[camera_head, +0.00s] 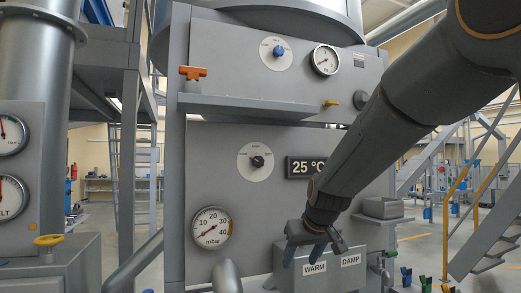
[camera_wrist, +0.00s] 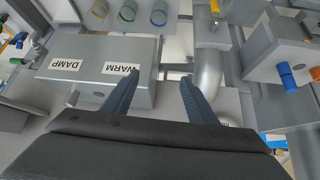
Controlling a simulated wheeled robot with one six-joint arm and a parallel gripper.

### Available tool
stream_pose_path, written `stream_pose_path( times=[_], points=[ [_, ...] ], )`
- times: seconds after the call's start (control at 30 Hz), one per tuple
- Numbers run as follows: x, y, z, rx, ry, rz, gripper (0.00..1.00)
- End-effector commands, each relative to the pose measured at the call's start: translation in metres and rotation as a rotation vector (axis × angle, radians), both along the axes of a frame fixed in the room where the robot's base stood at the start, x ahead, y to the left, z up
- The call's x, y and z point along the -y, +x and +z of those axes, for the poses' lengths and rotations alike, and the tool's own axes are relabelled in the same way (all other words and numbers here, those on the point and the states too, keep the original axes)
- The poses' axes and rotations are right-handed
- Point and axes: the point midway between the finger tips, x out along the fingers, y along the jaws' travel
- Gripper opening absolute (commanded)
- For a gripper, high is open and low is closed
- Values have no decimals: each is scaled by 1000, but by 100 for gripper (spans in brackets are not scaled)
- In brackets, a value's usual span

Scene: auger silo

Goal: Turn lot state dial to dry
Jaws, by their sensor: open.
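Two round white dials show in the head view. The upper dial (camera_head: 265,54) has a blue knob (camera_head: 278,51) on the upper panel. The lower dial (camera_head: 247,172) has a black knob (camera_head: 258,161) on the middle panel, left of the "25 °C" display (camera_head: 306,168). Their lettering is too small to read, so I cannot tell which is the lot state dial. My gripper (camera_head: 304,254) is open and empty, below and right of both dials, by the grey box (camera_head: 343,246) labelled WARM and DAMP. The open fingers (camera_wrist: 160,77) also show in the wrist view, apart from both dials.
A shelf ledge (camera_head: 250,106) juts out between the two dials. An orange handle (camera_head: 193,73) stands at its left. A mbar gauge (camera_head: 211,228) is below the lower dial. A pipe (camera_wrist: 209,62) runs beside the labelled box in the wrist view.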

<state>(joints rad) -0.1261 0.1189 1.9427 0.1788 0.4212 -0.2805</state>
Motion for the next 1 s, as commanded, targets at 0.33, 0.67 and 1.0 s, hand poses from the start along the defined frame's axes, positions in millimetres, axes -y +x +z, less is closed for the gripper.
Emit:
stream_pose_path(
  times=[0.33,0.67,1.0],
  points=[
    [-82,109,261,457,26,140,53],
    [-96,129,296,528,27,157,53],
    [-109,169,279,527,27,156,53]
  ],
)
